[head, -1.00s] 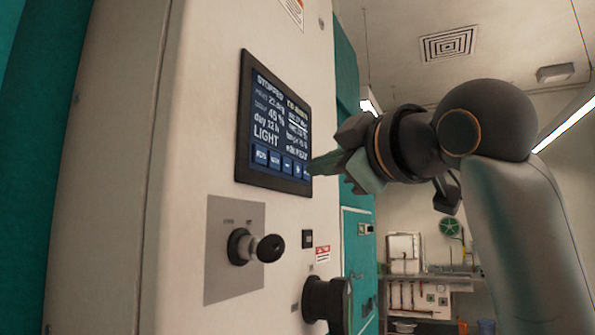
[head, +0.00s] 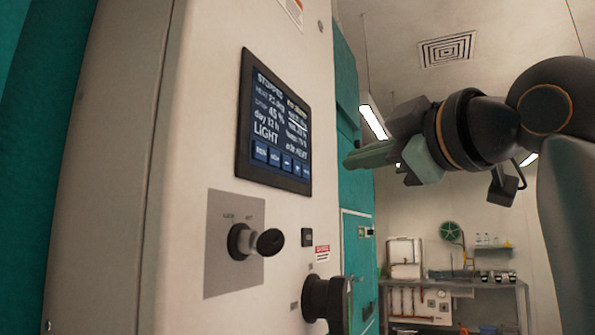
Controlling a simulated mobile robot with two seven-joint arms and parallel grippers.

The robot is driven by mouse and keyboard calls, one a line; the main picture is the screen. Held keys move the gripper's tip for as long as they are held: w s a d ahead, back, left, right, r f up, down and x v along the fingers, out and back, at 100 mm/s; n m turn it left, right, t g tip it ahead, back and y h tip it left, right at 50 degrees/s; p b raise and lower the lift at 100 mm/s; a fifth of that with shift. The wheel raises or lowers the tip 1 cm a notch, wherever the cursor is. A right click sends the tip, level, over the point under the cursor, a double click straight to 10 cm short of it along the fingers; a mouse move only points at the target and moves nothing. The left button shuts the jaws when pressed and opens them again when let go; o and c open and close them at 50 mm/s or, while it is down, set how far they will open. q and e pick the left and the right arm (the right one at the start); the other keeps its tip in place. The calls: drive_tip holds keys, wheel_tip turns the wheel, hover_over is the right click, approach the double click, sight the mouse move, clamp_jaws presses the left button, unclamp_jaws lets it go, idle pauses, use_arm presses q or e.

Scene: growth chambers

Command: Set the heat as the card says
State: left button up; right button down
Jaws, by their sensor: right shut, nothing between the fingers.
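A dark touch screen (head: 274,122) is set in the pale chamber front. It reads STOPPED at the top left, then HEAT with a value that looks like 21 deg, 45 %, day 12 h and LIGHT. A column of smaller text stands at its right, too small to read surely. A row of blue buttons (head: 281,160) runs along its bottom. My right gripper (head: 350,160) is shut and empty, to the right of the screen and apart from it. My left gripper is not in view. I cannot pick out a separate card.
A black key-like knob (head: 258,241) on a grey plate sticks out below the screen. A larger black handle (head: 327,300) projects at the lower right. A steel bench (head: 470,284) stands far back. The space before the screen is clear.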

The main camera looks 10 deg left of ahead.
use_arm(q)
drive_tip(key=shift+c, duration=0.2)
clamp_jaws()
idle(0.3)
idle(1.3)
